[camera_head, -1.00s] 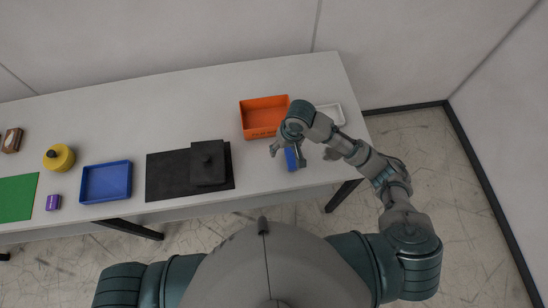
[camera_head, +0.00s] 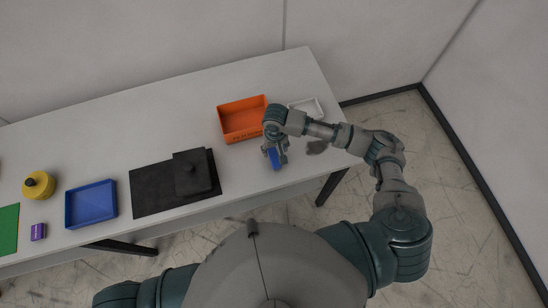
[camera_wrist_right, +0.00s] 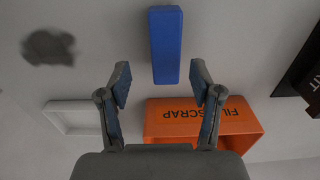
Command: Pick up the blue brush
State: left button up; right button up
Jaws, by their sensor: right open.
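The blue brush (camera_head: 276,162) shows as a blue block on the table near its front edge, partly hidden by my right gripper (camera_head: 274,149). In the right wrist view the blue brush (camera_wrist_right: 165,45) lies just beyond and between the fingertips of my right gripper (camera_wrist_right: 160,76). The fingers are spread apart with nothing between them. My left gripper is out of the picture.
An orange bin (camera_head: 242,133) and a white tray (camera_head: 318,106) stand behind the gripper. A grey patch (camera_head: 316,147) lies right of the brush. A black lidded block (camera_head: 207,185) on a dark mat (camera_head: 150,190) and a blue tray (camera_head: 91,222) are left.

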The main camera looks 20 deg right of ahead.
aim_at(274, 156)
jog(key=f, duration=0.5)
jog(key=shift+s+a+f, duration=0.15)
jog(key=shift+s+a, duration=0.15)
jog(key=shift+s, duration=0.05)
grip_shut()
